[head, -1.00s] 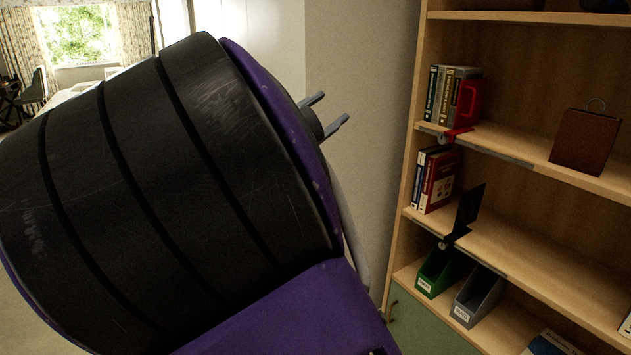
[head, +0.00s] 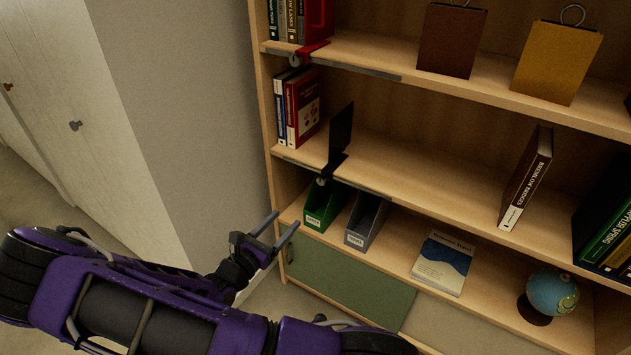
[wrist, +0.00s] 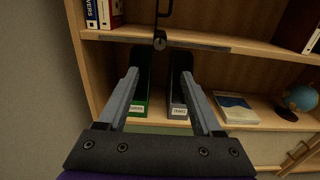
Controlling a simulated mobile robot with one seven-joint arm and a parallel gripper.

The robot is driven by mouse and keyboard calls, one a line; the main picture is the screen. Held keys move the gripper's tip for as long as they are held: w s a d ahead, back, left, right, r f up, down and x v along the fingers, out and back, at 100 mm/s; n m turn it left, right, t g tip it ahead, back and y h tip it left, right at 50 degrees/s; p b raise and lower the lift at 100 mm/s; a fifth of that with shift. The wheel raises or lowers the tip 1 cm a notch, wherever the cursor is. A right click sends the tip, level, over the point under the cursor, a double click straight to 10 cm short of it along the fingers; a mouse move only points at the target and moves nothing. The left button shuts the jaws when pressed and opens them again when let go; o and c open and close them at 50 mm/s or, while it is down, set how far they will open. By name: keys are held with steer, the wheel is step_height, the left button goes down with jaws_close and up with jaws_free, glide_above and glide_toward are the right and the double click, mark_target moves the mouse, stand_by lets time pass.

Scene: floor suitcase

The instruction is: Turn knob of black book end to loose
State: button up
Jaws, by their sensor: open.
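The black book end (head: 340,133) stands upright on the middle shelf, a little right of several books. Its small grey knob (head: 321,182) sits at the shelf's front edge. The knob also shows in the wrist view (wrist: 160,44), near the top centre, beyond my fingertips. My gripper (head: 282,232) is open and empty, in front of the shelf's lower left part and below the knob. In the wrist view its two grey fingers (wrist: 160,78) point toward the shelf, apart from the knob.
A green file holder (head: 322,215) and a grey file holder (head: 366,220) stand on the lower shelf below the knob. A red book end (head: 312,48) is clamped on the shelf above. A wall (head: 180,110) is at the left. A globe (head: 551,292) sits lower right.

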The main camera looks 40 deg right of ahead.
mark_target(320, 182)
steer(key=b+x, duration=0.1)
steer(key=x, duration=1.5)
steer(key=shift+w+d+r, duration=0.1)
steer(key=shift+w+d, duration=0.05)
steer(key=shift+d, duration=0.2)
jaws_close()
